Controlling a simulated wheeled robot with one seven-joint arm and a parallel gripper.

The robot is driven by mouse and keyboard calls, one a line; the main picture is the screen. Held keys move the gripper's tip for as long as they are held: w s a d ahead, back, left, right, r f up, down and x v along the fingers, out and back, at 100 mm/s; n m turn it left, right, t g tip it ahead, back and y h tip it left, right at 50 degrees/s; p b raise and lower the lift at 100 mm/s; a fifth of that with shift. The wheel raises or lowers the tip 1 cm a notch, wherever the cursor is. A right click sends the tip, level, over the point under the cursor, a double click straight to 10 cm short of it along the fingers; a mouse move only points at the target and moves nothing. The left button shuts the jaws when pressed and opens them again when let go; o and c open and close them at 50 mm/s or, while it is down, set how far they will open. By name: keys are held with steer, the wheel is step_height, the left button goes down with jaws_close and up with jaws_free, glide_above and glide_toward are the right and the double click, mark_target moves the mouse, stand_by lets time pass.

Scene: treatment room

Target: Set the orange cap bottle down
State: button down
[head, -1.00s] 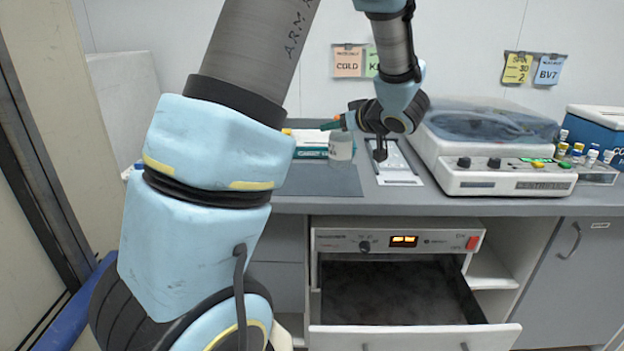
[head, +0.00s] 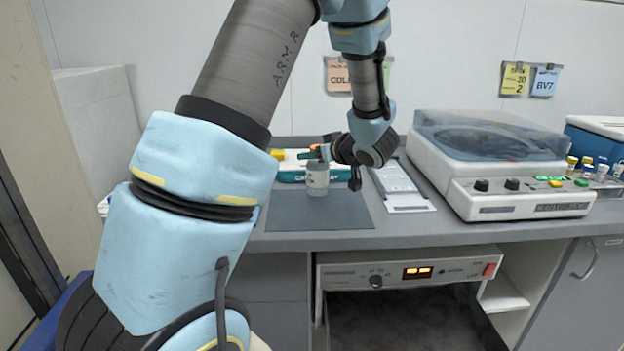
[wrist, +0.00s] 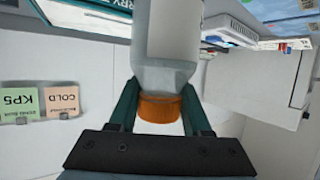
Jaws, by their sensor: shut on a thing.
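The orange cap bottle (head: 317,180) is a pale, translucent bottle with a label, upright over the back part of the grey mat (head: 290,222) on the counter. My gripper (head: 314,154) comes in from the right and is shut on it near its top. In the wrist view, my gripper (wrist: 160,108) has its dark green fingers on either side of the neck and the orange cap (wrist: 160,108). The bottle body (wrist: 168,45) shows there upside down. I cannot tell whether its base touches the mat.
A white and teal box (head: 290,168) stands behind the bottle. A flat white device (head: 398,184) lies to the right, then the centrifuge (head: 520,195). Below the counter is an open drawer (head: 410,318). The front of the mat is clear.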

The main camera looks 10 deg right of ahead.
mark_target(313, 172)
steer(key=shift+f, duration=2.6)
steer(key=shift+f, duration=0.2)
steer(key=shift+c, duration=1.8)
jaws_free()
steer(key=shift+r, duration=0.1)
steer(key=shift+r+p, duration=0.2)
steer(key=shift+p, duration=0.15)
steer(key=b+v, duration=0.2)
steer(key=v, duration=1)
steer(key=shift+f, duration=0.2)
